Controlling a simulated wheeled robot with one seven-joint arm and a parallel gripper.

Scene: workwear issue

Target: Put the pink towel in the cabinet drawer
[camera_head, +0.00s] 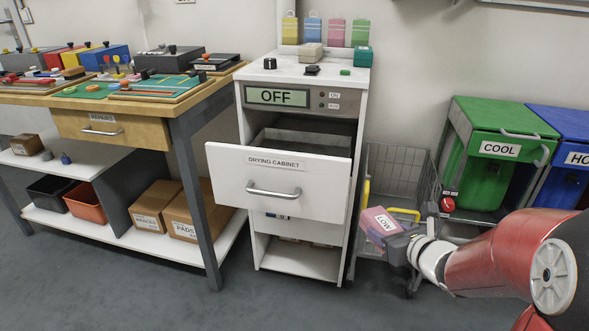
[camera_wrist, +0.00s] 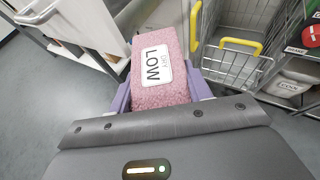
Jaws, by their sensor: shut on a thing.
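The pink towel (camera_head: 378,222) is a folded block with a white label; in the wrist view the towel (camera_wrist: 160,88) reads "DRY LOW". My gripper (camera_head: 398,240) is shut on it and holds it in the air, to the right of the drying cabinet and in front of the wire cart. In the wrist view my gripper's fingers (camera_wrist: 160,98) lie on both sides of the towel. The white cabinet drawer (camera_head: 278,172), labelled "DRYING CABINET", is pulled open; the visible part of its inside looks empty. The cabinet's display (camera_head: 278,96) reads "OFF".
The wire cart (camera_head: 395,165) with yellow handles stands right of the cabinet, close behind the towel. Green (camera_head: 495,150) and blue (camera_head: 567,150) bins stand further right. A repair bench (camera_head: 155,95) is at left. Floor in front of the cabinet is clear.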

